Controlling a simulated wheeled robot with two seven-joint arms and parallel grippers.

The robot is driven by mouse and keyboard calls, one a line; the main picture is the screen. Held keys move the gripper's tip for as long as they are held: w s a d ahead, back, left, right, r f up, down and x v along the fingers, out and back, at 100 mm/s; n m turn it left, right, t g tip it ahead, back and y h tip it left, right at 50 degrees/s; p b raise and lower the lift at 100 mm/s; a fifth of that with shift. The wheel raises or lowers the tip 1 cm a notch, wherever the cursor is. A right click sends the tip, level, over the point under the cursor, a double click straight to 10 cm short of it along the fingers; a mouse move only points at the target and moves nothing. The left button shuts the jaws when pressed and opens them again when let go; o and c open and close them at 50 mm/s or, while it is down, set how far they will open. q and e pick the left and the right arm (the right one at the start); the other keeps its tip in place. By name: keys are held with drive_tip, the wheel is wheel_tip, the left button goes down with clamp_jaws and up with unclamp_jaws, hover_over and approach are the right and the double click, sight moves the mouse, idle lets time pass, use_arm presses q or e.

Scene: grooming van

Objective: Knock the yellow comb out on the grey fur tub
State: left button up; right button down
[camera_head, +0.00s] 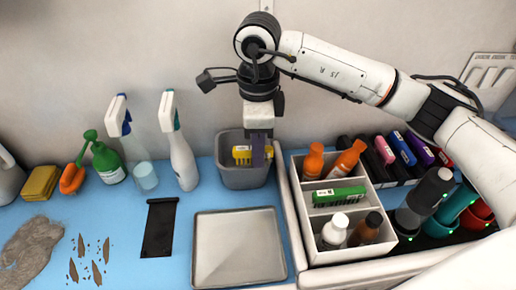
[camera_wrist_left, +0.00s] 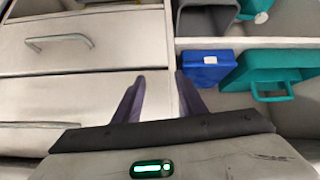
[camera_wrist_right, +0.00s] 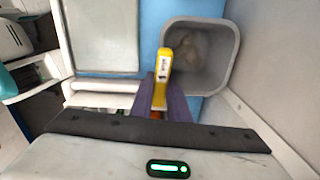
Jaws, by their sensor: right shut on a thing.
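The yellow comb (camera_head: 242,155) is held in my right gripper (camera_head: 259,152), which points down over the grey fur tub (camera_head: 243,179). In the right wrist view the comb (camera_wrist_right: 163,66) sticks out from between the fingers, its end over the near left part of the tub's opening. Some greyish-brown fur (camera_wrist_right: 192,50) lies inside the tub (camera_wrist_right: 232,55). In the head view I cannot tell whether the comb touches the tub's rim. My left gripper (camera_wrist_left: 160,90) shows only in the left wrist view, its fingers apart and empty, facing drawers and shelves.
Spray bottles (camera_head: 179,150) stand to the left. A grey tray (camera_head: 238,245) lies in front, beside a black strip (camera_head: 160,227). Fur (camera_head: 30,250) and brown scraps lie far left.

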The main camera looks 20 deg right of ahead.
drive_tip(key=shift+f+b, duration=0.7)
drive_tip(key=shift+b, duration=0.05)
idle(1.1)
drive_tip(key=shift+r+p, duration=1.65)
drive_tip(key=shift+r, duration=1.45)
